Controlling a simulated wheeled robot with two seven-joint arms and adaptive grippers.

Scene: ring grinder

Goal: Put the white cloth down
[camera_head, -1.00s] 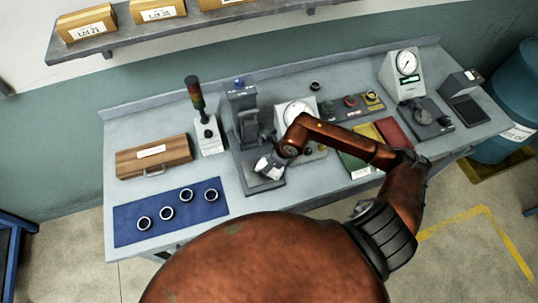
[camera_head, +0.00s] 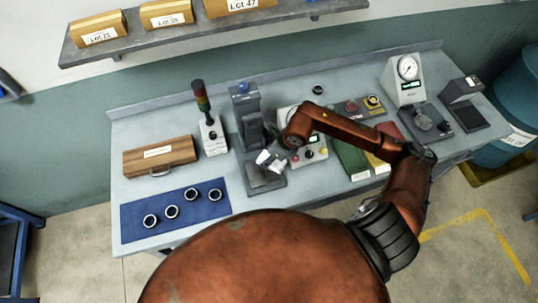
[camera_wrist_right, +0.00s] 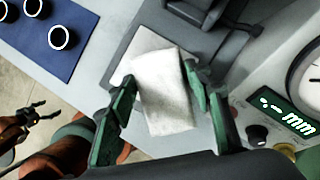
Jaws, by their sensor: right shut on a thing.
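The white cloth (camera_wrist_right: 163,92) is between the green-padded fingers of my right gripper (camera_wrist_right: 165,98) in the right wrist view. The gripper is shut on it, and the cloth's far end extends past the fingertips toward the grey base plate (camera_wrist_right: 135,45) of the upright machine. Whether the cloth touches the plate I cannot tell. In the head view the cloth (camera_head: 266,160) is a small white patch in front of the grey upright machine (camera_head: 249,125). My left gripper (camera_wrist_right: 37,114) shows in the right wrist view, low at left, with its fingers apart and nothing between them.
A blue mat (camera_head: 135,222) with several dark rings lies at the bench's front left. A wooden case (camera_head: 160,157) and a signal tower (camera_head: 210,135) stand behind it. A gauge box (camera_wrist_right: 265,95) is close on the right. Bare bench (camera_head: 225,183) shows between mat and machine.

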